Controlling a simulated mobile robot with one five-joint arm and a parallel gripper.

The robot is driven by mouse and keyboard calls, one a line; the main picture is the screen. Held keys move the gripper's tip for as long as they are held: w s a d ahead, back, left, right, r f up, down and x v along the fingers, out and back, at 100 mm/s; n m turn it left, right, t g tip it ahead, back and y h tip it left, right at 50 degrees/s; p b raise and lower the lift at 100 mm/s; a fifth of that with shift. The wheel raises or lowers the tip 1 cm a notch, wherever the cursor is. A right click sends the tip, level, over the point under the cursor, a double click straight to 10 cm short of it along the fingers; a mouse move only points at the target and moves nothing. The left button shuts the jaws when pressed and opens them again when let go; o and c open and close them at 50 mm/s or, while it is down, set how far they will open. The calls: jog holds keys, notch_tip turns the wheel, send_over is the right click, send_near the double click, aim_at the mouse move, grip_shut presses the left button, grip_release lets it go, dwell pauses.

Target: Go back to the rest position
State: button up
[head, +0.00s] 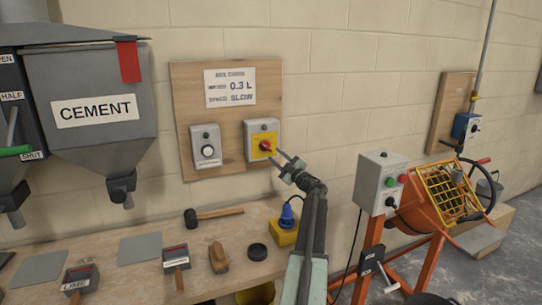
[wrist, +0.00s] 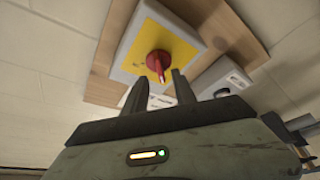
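My gripper (head: 284,163) is raised in front of the wooden wall board (head: 182,102), just to the right of and below the red rotary switch (head: 266,146) on its yellow plate.
A grey cement hopper (head: 92,85) hangs at the left. An orange mixer (head: 425,215) with a grey control box (head: 381,180) stands at the right.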

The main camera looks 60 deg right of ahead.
jog(key=v, duration=0.2)
jog(key=shift+s+a+f, duration=0.1)
jog(key=shift+s, duration=0.15)
